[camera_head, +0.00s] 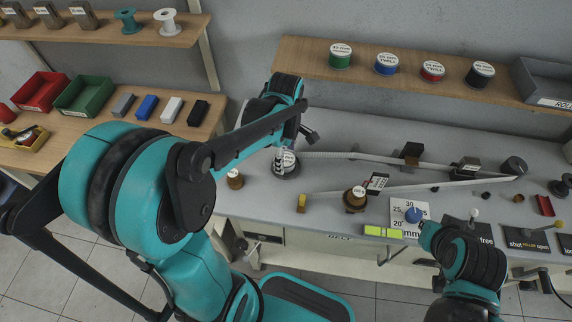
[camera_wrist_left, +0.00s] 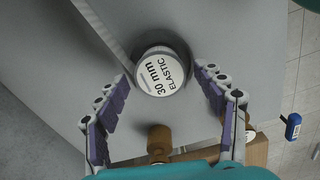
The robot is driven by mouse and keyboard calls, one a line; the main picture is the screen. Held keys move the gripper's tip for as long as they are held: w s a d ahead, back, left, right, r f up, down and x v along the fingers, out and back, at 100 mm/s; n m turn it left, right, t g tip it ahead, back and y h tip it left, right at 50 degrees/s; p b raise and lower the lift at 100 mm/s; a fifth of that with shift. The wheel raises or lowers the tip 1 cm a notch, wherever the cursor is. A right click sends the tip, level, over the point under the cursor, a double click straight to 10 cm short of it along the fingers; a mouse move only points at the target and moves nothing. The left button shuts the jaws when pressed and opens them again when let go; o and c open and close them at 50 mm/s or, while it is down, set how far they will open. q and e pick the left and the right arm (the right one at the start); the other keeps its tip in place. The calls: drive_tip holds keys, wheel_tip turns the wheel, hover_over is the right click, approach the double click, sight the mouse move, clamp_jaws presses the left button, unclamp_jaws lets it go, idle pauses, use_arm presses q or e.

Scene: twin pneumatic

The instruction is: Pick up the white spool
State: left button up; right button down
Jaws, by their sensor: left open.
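A spool with a white top labelled "30 mm ELASTIC" (camera_wrist_left: 161,72) sits on a dark round base on the grey bench; in the head view it (camera_head: 289,160) is partly hidden by my left gripper. My left gripper (camera_head: 282,154) is above it, pointing down. In the left wrist view my left gripper (camera_wrist_left: 163,80) is open, its purple-padded fingers apart on either side of the spool, with nothing held. Another, plain white spool (camera_head: 168,21) stands on the upper left shelf. My right arm shows at the lower right, but its jaws are not visible.
A teal spool (camera_head: 127,20) stands beside the plain white one. Green (camera_head: 340,57), blue (camera_head: 386,64), red and black spools line the right shelf.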

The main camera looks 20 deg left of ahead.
use_arm(q)
drive_tip(key=shift+f, duration=0.95)
use_arm(e)
drive_tip(key=shift+f, duration=0.4)
use_arm(q)
drive_tip(key=shift+r, duration=0.1)
drive_tip(key=shift+c, duration=0.2)
drive_tip(key=c, duration=1.3)
drive_tip(key=shift+r, duration=0.1)
use_arm(e)
drive_tip(key=shift+r, duration=0.1)
